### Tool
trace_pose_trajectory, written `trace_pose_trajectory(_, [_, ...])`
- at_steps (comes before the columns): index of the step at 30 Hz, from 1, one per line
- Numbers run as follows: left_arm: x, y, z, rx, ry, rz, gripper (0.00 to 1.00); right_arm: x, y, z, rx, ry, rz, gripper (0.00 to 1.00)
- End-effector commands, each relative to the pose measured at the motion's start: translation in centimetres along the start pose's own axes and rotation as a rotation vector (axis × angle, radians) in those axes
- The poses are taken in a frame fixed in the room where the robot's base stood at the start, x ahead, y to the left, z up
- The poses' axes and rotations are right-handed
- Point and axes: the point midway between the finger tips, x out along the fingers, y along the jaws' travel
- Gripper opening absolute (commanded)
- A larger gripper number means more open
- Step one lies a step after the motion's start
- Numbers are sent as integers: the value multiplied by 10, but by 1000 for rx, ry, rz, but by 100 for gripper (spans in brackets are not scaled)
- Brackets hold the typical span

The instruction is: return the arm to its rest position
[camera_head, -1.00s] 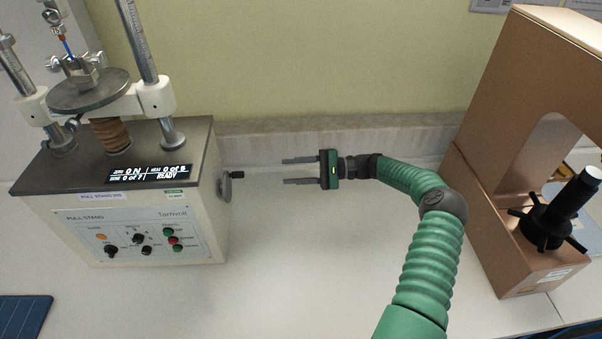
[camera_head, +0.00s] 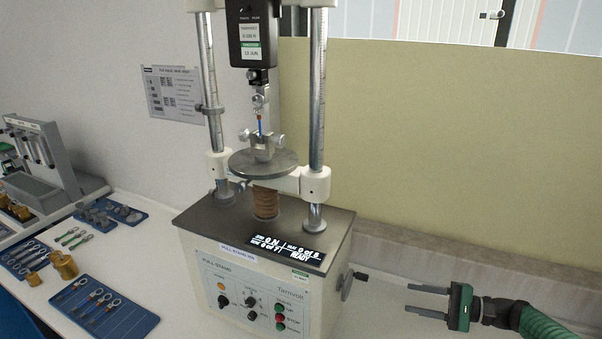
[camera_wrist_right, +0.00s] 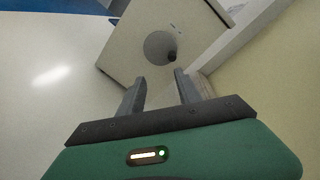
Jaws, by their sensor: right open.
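My right gripper (camera_head: 430,301) is open and empty, with its two dark fingers apart and pointing left. It is at the lower right of the head view, to the right of the pull stand (camera_head: 262,275) and apart from it. In the right wrist view the open fingers (camera_wrist_right: 160,90) point at the side of the pull stand, where its round handwheel with a dark knob (camera_wrist_right: 165,48) shows. My green right arm (camera_head: 545,325) runs off the lower right edge. My left gripper does not show.
A terminal with a blue wire (camera_head: 260,125) is held upright in the stand above its round plate (camera_head: 263,162). Blue mats with terminals (camera_head: 103,306) lie on the bench at the left. The tan wall panel (camera_head: 450,140) stands behind. Bare bench lies right of the stand.

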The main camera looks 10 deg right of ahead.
Motion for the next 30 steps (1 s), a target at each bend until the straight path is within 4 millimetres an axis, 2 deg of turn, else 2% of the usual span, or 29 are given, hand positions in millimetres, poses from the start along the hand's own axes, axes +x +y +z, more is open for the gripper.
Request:
trace_pose_trajectory(1, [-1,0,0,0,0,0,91,32,10,9,-6,-9,102,41])
trace_pose_trajectory(2, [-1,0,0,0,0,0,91,51,21,15,-11,-8,177,41])
trace_pose_trajectory(4, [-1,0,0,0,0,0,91,99,56,34,-46,3,395,41])
trace_pose_trajectory(5, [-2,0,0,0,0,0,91,116,75,44,-73,13,503,41])
trace_pose_trajectory(6, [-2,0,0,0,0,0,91,134,102,59,-125,31,655,41])
trace_pose_trajectory(8, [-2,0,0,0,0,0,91,144,139,81,-227,67,870,41])
trace_pose_trajectory(9, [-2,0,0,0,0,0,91,143,158,96,-308,91,995,41])
trace_pose_trajectory(12, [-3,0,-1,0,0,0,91,127,187,130,-548,148,1243,41])
trace_pose_trajectory(15, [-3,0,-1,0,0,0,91,106,197,160,-802,188,1387,41])
trace_pose_trajectory(18, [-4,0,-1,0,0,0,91,93,202,185,-1006,204,1436,41])
trace_pose_trajectory(22, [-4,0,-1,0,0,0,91,86,206,199,-1140,203,1439,41])
trace_pose_trajectory(30, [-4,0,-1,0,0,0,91,86,207,203,-1160,203,1441,41])
